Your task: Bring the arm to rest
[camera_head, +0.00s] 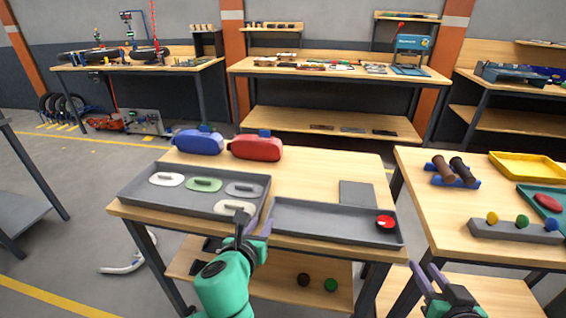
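My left gripper (254,226) is at the end of the green arm, over the front right corner of the left grey tray (130,190). Its purple fingers look spread, with nothing visible between them. A white piece in that tray lies just behind it; I cannot tell whether they touch. My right gripper (428,272) is low at the bottom right, in front of the gap between the two tables. Its purple fingers are apart and empty. Most of the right arm is outside the view.
The left tray holds white, green and grey handled pieces (204,184). The right grey tray (320,224) holds a red round piece (385,223). The right table has a yellow tray (527,166) and a grey block with coloured knobs (510,232).

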